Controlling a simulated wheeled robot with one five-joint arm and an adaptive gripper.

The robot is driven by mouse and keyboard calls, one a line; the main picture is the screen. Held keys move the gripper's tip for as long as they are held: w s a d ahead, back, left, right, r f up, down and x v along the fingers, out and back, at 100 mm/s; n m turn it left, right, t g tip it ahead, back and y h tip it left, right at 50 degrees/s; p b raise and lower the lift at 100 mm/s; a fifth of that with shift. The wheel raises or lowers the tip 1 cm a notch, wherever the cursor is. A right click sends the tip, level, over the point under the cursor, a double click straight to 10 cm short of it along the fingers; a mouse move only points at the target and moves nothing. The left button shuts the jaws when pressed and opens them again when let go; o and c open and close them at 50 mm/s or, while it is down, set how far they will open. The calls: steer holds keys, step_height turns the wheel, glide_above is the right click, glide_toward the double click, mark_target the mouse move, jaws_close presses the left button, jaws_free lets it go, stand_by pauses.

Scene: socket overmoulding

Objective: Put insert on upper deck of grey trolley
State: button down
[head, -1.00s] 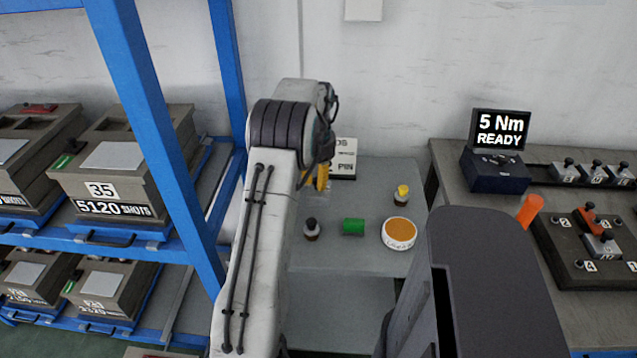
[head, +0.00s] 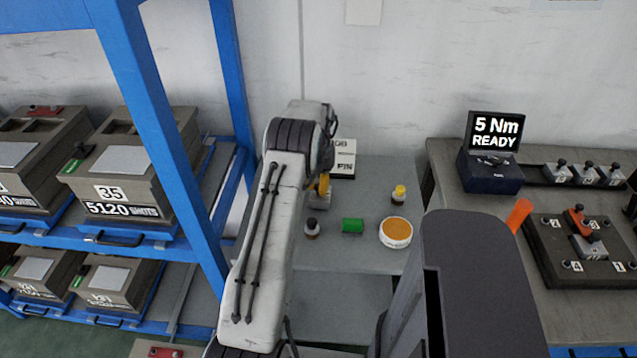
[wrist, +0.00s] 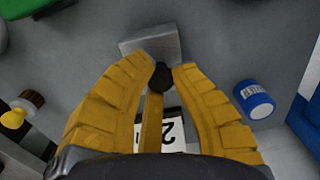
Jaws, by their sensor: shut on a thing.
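The insert is a small grey block (wrist: 150,44) with a black knob (wrist: 160,76). My gripper (wrist: 167,70) has yellow fingers shut on the knob, and the block shows past the fingertips in the wrist view. In the head view my gripper (head: 322,184) is over the back left of the grey trolley's upper deck (head: 368,180), with the insert (head: 320,201) under it. I cannot tell whether the block touches the deck. A white label with a 2 (wrist: 172,135) shows between the fingers; I cannot tell whether it is on the insert.
On the deck are a dark-capped bottle (head: 312,228), a green cylinder (head: 352,225), an orange-topped round tin (head: 396,233) and a yellow-capped bottle (head: 399,194). A card (head: 344,158) stands behind. A blue rack (head: 165,130) is left, a bench (head: 450,180) right.

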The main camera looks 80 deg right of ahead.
steer(key=shift+f, duration=0.3)
steer(key=c, duration=1.2)
jaws_free()
steer(key=shift+c, duration=0.2)
steer(key=shift+r, duration=0.1)
step_height(320, 180, up, 12)
steer(key=b, duration=0.2)
